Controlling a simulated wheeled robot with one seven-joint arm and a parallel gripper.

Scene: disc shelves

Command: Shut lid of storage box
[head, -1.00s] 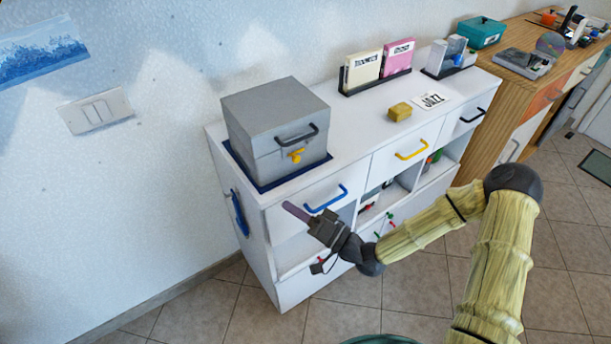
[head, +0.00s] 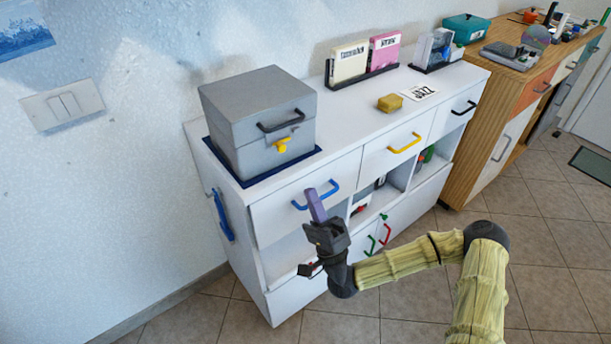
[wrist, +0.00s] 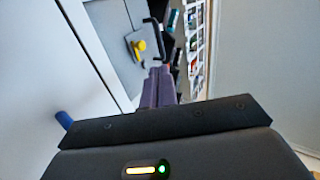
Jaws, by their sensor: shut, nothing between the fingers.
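The grey storage box (head: 255,135) stands on a dark blue mat (head: 240,182) at the left end of the white cabinet top. Its lid (head: 258,92) lies flat on the box and looks down, with a black handle and a yellow latch (head: 283,146) on the front. My gripper (head: 315,203) is shut and empty, below and in front of the box, by the blue drawer handle. In the wrist view, the fingers (wrist: 158,88) are together and point toward the box front (wrist: 118,42) and yellow latch (wrist: 138,46); I see no contact with the box.
The white cabinet (head: 345,150) has a blue drawer handle (head: 316,195) close by my gripper and a yellow one (head: 404,143) farther right. A yellow block (head: 390,103), a JAZZ card (head: 420,91) and upright cases (head: 365,58) stand right of the box.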

